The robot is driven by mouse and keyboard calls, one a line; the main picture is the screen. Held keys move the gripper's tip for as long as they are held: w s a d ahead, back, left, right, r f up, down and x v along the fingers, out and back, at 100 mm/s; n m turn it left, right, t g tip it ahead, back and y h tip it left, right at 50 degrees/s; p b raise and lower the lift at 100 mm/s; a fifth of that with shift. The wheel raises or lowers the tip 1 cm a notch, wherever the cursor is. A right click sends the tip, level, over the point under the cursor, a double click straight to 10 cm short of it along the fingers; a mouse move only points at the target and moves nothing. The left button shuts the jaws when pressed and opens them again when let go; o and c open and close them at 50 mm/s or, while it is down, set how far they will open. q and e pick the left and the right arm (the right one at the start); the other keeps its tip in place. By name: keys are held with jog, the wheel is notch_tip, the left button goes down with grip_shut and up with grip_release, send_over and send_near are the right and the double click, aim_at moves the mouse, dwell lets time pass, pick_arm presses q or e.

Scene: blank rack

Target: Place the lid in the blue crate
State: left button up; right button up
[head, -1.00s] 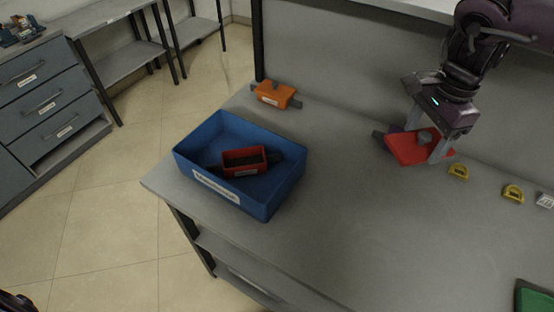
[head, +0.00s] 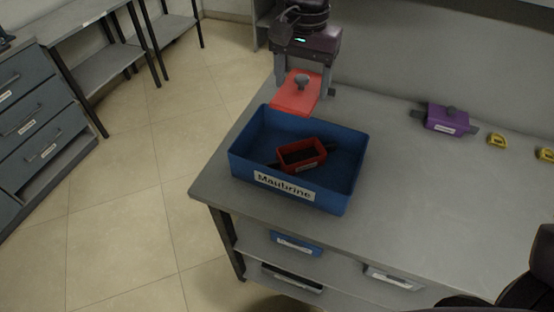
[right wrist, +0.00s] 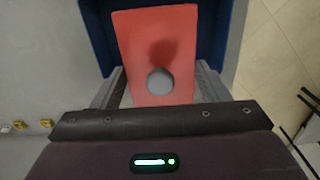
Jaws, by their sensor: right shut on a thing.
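The red lid (head: 291,98) with a grey round knob is held between the fingers of my right gripper (head: 303,84). It hangs tilted, in the air by the back rim of the blue crate (head: 333,199) in the head view. The right wrist view shows the lid (right wrist: 140,40) between the two fingers (right wrist: 160,85), with blue crate walls (right wrist: 215,45) beyond it. The crate carries a white label reading Maubrine. A red open box (head: 301,153) with dark side handles lies inside the crate. My left gripper is not in view.
Labelled bins (head: 297,243) sit on the shelf below. The table right of the crate is clear.

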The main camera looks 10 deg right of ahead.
jog(key=f, duration=1.9)
jog(key=shift+d, duration=0.25)
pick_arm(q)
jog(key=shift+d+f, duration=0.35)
pick_arm(e)
jog(key=shift+f, duration=0.2)
pick_arm(q)
jog(key=shift+b, duration=0.3)
pick_arm(e)
jog(key=shift+f, duration=0.15)
jog(key=shift+f, duration=0.25)
jog(key=o, duration=0.8)
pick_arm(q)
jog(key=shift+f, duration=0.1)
pick_arm(e)
jog(key=shift+o, duration=0.7)
